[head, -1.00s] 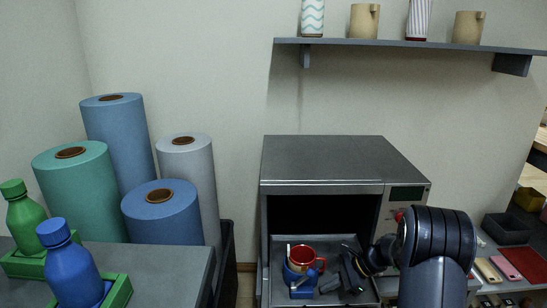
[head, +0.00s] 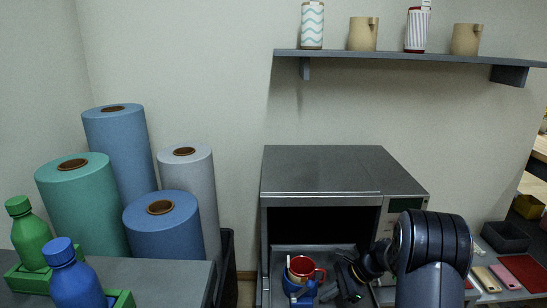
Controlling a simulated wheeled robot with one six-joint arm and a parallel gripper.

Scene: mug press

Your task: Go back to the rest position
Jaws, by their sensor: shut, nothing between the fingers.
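My gripper (head: 347,283) is low at the front of the grey press (head: 322,172), just right of a red mug (head: 301,269). Its fingers are dark and small against the dark tray, and it looks empty. The mug stands in a blue holder (head: 296,287) on the press's pulled-out tray (head: 281,259), with a pale stick-like thing beside its left side. The gripper and mug appear apart. My arm covers part of the press's right front. The bottom of the tray is cut off by the picture edge.
A shelf (head: 420,56) with several cups is on the wall above. Tall rolls (head: 120,150) and a side table (head: 165,285) with a green bottle (head: 30,235) and a blue bottle (head: 75,280) are at left. Phones (head: 487,279) and a dark bin (head: 505,237) are at right.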

